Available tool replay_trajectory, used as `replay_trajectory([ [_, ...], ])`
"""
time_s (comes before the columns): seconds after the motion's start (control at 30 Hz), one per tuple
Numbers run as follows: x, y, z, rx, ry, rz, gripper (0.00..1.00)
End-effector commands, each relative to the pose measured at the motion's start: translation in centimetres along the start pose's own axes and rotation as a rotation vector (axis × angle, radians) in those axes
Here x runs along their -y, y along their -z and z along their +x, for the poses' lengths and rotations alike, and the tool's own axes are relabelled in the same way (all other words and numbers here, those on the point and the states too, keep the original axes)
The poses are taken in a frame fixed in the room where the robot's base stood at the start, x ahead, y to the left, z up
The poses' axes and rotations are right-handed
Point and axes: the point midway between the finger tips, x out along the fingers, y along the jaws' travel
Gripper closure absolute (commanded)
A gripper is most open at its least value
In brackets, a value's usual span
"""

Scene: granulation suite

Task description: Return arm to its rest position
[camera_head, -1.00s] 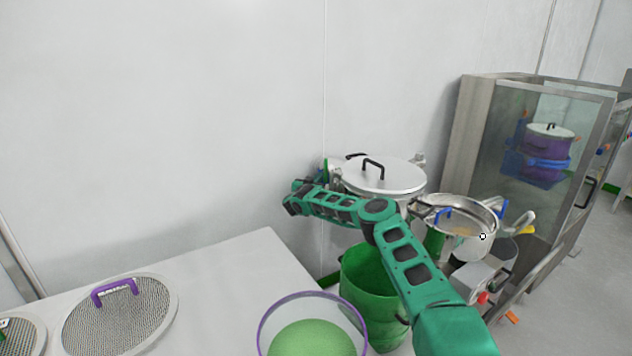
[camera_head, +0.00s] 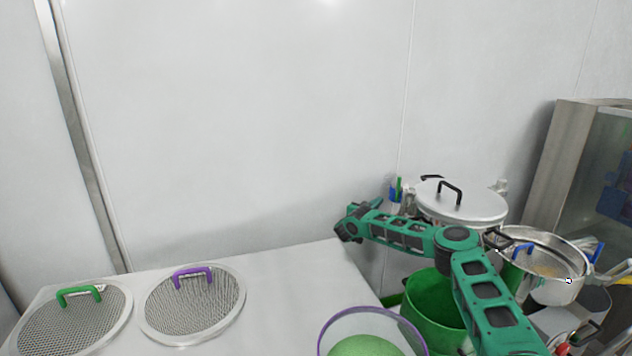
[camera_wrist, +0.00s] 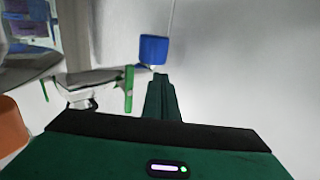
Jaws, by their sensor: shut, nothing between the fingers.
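My arm, with its green links, reaches up from the lower right of the head view, bends at an elbow in front of a lidded steel pot, and stretches left toward the wall. Its far end is above the right edge of the white table. My gripper (camera_wrist: 160,98) shows in the wrist view as dark green fingers, shut and holding nothing. A blue item (camera_wrist: 153,50) and an upright green strip (camera_wrist: 129,88) appear beyond the fingertips, with no clear contact. I cannot make out the fingers in the head view.
Two mesh screens, one green-handled (camera_head: 75,322) and one purple-handled (camera_head: 194,305), lie on the white table (camera_head: 300,285). A green bucket (camera_head: 430,315), the lidded pot (camera_head: 465,203) and an open steel pan (camera_head: 550,290) crowd around my arm.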

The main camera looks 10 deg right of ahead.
Motion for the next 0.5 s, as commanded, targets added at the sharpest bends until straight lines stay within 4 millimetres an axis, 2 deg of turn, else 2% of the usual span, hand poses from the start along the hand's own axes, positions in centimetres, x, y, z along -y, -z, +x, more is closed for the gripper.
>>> replay_trajectory([
  [0.17, 4.1, 4.2, -1.8, -0.02, 0.135, 0.01, 1.0],
  [0.3, 8.4, 8.4, -4.7, -0.026, 0.309, -0.005, 1.0],
  [0.5, 12.6, 12.5, -9.7, 0.001, 0.531, -0.073, 1.0],
])
